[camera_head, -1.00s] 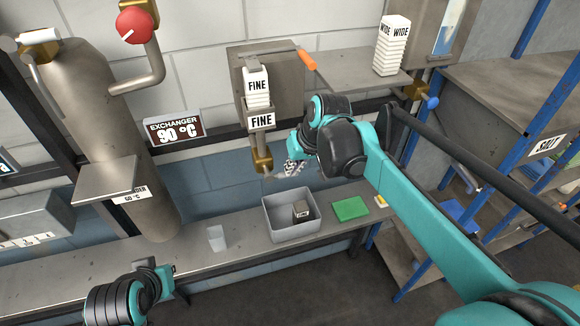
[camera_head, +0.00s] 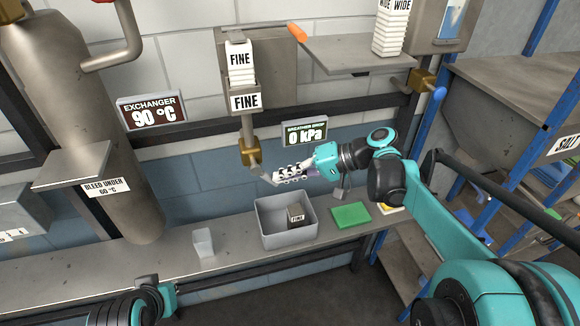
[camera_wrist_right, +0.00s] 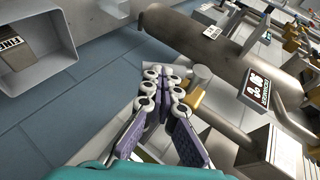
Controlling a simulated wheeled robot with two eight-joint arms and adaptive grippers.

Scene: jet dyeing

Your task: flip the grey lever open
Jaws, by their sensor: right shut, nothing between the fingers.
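The grey lever (camera_head: 262,173) hangs from a brass valve (camera_head: 250,153) under the box labelled FINE (camera_head: 246,99) and slants down to the right. My right gripper (camera_head: 278,179) is shut and empty, its fingers pointing left with the tips close beside the lever's lower end. In the right wrist view the shut fingertips (camera_wrist_right: 160,75) overlap the grey lever (camera_wrist_right: 150,71), next to the brass valve (camera_wrist_right: 198,84); I cannot tell whether they touch. My left gripper's teal body (camera_head: 166,298) shows at the lower left; its fingers cannot be made out.
Below on the steel bench stand a grey bin (camera_head: 270,239) holding a small FINE-labelled block (camera_head: 296,216), a clear cup (camera_head: 203,242) and a green pad (camera_head: 350,216). A steel tank (camera_head: 125,180) stands left. A shelf (camera_head: 350,55) juts out above my right arm.

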